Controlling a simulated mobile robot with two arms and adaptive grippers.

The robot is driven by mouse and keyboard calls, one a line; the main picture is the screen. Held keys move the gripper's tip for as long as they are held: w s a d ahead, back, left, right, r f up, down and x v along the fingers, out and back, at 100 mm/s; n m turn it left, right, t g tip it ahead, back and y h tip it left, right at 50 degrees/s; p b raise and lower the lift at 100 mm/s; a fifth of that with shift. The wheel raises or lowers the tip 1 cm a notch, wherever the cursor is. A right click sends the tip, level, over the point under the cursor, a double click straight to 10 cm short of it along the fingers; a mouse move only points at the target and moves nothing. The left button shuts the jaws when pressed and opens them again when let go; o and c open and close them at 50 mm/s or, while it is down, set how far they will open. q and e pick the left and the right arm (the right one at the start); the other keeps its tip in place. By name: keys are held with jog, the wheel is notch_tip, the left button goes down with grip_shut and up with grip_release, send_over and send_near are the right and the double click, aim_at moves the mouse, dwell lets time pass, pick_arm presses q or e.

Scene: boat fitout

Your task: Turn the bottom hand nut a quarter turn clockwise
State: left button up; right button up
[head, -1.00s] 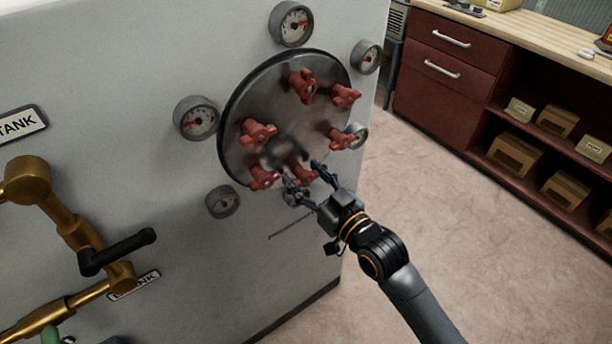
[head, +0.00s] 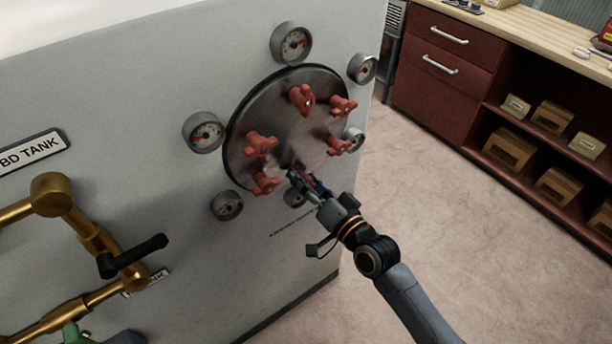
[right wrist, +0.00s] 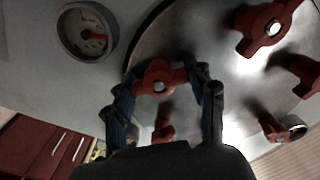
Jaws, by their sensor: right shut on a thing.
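The round metal hatch cover (head: 283,110) carries several red hand nuts on the grey tank wall. The bottom hand nut (head: 308,180) is mostly hidden behind my right gripper (head: 306,182) in the head view. In the right wrist view that nut (right wrist: 160,77) shows as a red lobed knob between the fingertips. My right gripper (right wrist: 160,88) is shut on it, one finger on each side. The nut to its left in the head view (head: 265,183) is apart from the fingers. My left gripper is not in view.
Gauges surround the cover, one at the lower left (head: 227,205) and one partly behind my gripper (head: 294,197). Brass pipes (head: 85,225) with a black lever (head: 133,256) stand out at the left. A red cabinet (head: 440,95) is at the back right. The floor between is clear.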

jog(key=m+p, duration=0.1)
jog(key=m, duration=0.3)
jog(key=shift+m, duration=0.3)
jog(key=m, duration=0.4)
jog(key=shift+m, duration=0.4)
jog(key=o, duration=1.2)
jog(key=shift+w+f, duration=0.1)
jog(key=shift+d, duration=0.1)
jog(key=v, duration=1.2)
